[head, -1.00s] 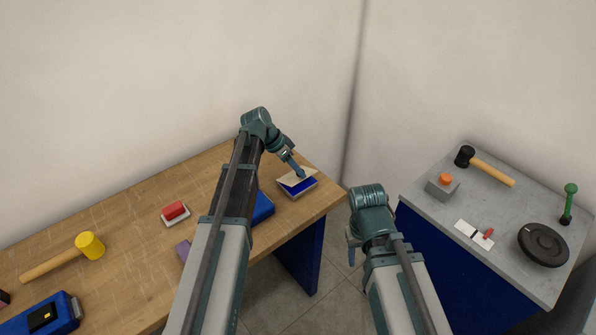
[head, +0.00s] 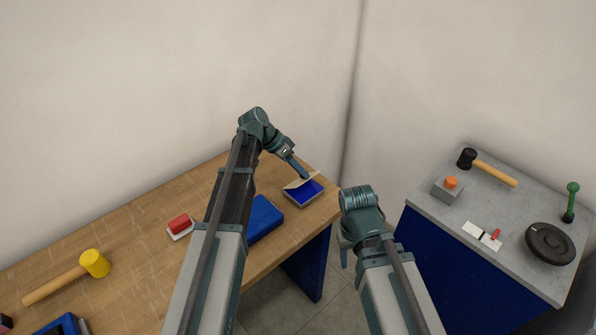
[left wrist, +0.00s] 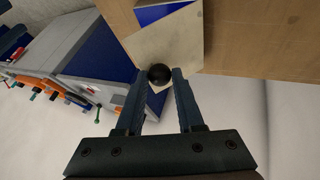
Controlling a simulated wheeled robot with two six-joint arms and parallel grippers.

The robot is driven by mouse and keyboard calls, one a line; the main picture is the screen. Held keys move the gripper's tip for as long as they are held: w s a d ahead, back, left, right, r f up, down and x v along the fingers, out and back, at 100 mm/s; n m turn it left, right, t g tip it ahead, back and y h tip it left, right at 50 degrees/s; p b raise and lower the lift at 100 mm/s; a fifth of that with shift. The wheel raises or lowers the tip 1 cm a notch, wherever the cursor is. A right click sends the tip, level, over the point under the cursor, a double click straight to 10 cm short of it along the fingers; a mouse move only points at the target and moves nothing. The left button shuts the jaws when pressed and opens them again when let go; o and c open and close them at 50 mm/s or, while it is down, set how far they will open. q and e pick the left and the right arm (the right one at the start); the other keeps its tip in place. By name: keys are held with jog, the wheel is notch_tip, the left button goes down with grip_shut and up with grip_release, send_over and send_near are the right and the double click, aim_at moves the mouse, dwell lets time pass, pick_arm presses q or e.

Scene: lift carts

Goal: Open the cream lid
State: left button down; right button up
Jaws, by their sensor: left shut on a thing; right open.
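The cream lid (head: 298,184) is tilted up over a small box (head: 304,196) with a blue interior, near the right end of the wooden table. In the left wrist view the cream lid (left wrist: 165,45) carries a round black knob (left wrist: 160,74), and a patch of the blue interior (left wrist: 160,13) shows past its edge. My left gripper (head: 304,176) is at the lid; in the left wrist view its two fingers (left wrist: 160,82) are shut on the knob. My right gripper (head: 344,252) is open, low in front of the gap between the tables, away from the lid.
On the wooden table (head: 140,236) are a blue case (head: 264,217), a red block (head: 179,223) and a yellow mallet (head: 94,263). A grey-topped cart (head: 498,205) at the right holds a black mallet (head: 467,158), a black disc (head: 549,243) and other small things.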

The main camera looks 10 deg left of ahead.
aim_at(294, 182)
pick_arm(q)
jog(key=shift+w+a+r, duration=0.15)
jog(key=shift+w+a, duration=0.3)
jog(key=shift+a, duration=0.2)
jog(key=shift+w+a+r, duration=0.1)
jog(key=shift+w+a, duration=0.35)
jog(key=shift+a, duration=0.15)
dwell(0.5)
jog(key=c, duration=0.9)
grip_release()
jog(key=shift+f, duration=0.1)
jog(key=shift+o, duration=1)
jog(key=shift+w+a+f, duration=0.15)
jog(key=shift+w+f, duration=0.05)
jog(key=shift+w, duration=0.05)
jog(key=shift+s+r, duration=0.1)
jog(key=shift+s, duration=0.05)
jog(key=shift+d, duration=0.2)
jog(key=shift+r, duration=0.15)
